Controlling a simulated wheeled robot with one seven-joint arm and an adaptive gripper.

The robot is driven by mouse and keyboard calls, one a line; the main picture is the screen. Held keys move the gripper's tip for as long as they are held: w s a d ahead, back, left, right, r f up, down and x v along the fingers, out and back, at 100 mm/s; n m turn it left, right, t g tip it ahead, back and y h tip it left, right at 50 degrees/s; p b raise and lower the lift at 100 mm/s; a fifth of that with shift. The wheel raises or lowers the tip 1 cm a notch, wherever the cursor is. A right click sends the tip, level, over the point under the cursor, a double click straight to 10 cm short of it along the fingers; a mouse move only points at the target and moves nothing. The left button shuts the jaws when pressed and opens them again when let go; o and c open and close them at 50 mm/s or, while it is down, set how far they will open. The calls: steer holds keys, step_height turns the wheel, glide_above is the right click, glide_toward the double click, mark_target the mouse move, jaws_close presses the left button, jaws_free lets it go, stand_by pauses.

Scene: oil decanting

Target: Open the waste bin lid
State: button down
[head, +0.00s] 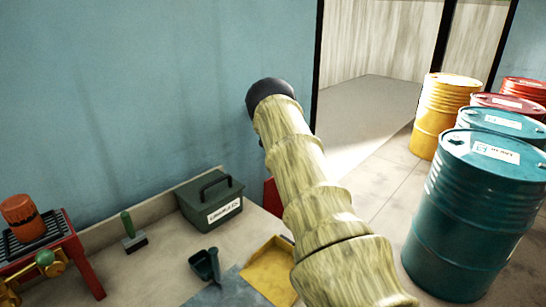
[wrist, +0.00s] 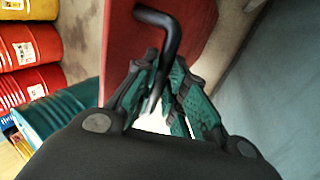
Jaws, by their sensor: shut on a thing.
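The waste bin appears as a red panel (wrist: 200,30) in the wrist view, with a bent black handle (wrist: 172,38) on it. My gripper (wrist: 160,80), with green-padded fingers, is shut on the lower end of this handle. In the head view only a small red piece of the bin (head: 272,198) shows beside my arm, which covers the rest. My gripper is hidden there behind my arm's dark end. I cannot tell how far the lid is raised.
A green box (head: 210,203), a brush (head: 132,235), a dark scoop (head: 205,264) and a yellow tray (head: 270,268) lie at lower left. A red stand (head: 80,262) holds an orange canister (head: 22,217). Several drums, including a teal drum (head: 470,215), stand right. A blue wall (head: 130,90) rises behind.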

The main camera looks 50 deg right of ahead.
steer(key=shift+w+d+f, duration=0.15)
steer(key=shift+f, duration=0.2)
steer(key=c, duration=1.7)
jaws_free()
steer(key=shift+w, duration=0.1)
steer(key=shift+o, duration=1.1)
steer(key=shift+w+d+f, duration=0.1)
steer(key=shift+d+f, duration=0.05)
steer(key=shift+f, duration=0.1)
step_height(320, 180, up, 10)
steer(key=shift+d+f, duration=0.25)
steer(key=shift+d, duration=0.2)
steer(key=shift+w+a+r, duration=0.1)
steer(key=shift+r, duration=0.05)
